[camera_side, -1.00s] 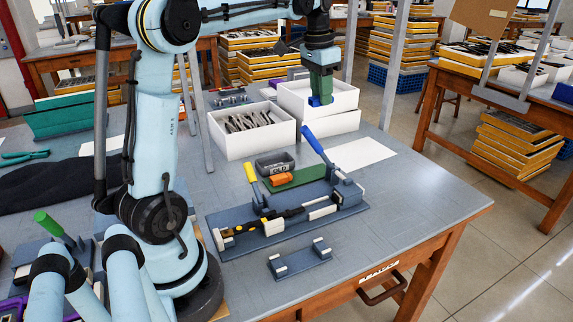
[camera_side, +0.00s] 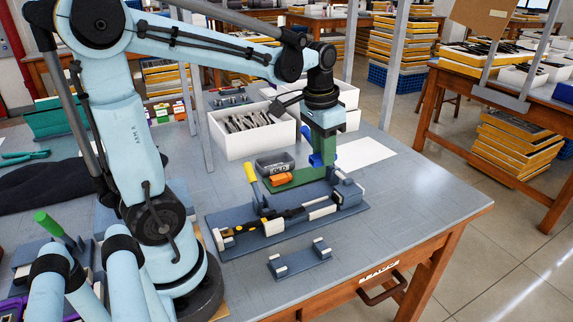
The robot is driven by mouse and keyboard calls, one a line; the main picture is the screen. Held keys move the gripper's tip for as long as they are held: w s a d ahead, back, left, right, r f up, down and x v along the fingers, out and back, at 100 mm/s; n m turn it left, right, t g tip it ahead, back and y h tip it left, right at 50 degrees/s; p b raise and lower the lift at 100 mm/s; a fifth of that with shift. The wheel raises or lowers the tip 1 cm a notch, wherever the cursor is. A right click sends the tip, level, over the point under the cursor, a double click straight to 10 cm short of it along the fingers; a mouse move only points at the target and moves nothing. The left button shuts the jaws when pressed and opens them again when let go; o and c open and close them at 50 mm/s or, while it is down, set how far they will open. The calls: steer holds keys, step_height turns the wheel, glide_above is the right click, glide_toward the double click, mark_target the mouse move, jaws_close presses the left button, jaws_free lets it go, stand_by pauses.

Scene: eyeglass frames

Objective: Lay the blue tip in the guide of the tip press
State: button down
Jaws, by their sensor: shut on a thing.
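My gripper (camera_side: 325,156) points down over the back right part of the tip press (camera_side: 342,205), in front of the blue lever handle. The blue tip (camera_side: 315,160) shows as a small blue patch at the lower left of my fingers, which are shut on it. The blue lever is mostly hidden behind my gripper, so tip and lever are hard to tell apart here. I cannot tell whether the tip touches the guide.
A green strip (camera_side: 296,179) and an orange piece (camera_side: 281,180) lie behind the press, beside a small grey tray (camera_side: 274,163). A white bin of dark parts (camera_side: 228,143) stands behind. A small blue-grey stand (camera_side: 299,262) is in front.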

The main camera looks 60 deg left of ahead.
steer(key=shift+f, duration=1.7)
steer(key=shift+f, duration=0.1)
glide_above(320, 206)
steer(key=shift+s+f, duration=0.2)
steer(key=shift+f, duration=3.1)
steer(key=shift+f, duration=1.05)
steer(key=c, duration=0.8)
jaws_free()
steer(key=shift+r, duration=0.1)
steer(key=shift+s+r, duration=0.25)
steer(key=shift+r, duration=1.45)
steer(key=shift+s+r, duration=0.2)
steer(key=shift+r, duration=1.5)
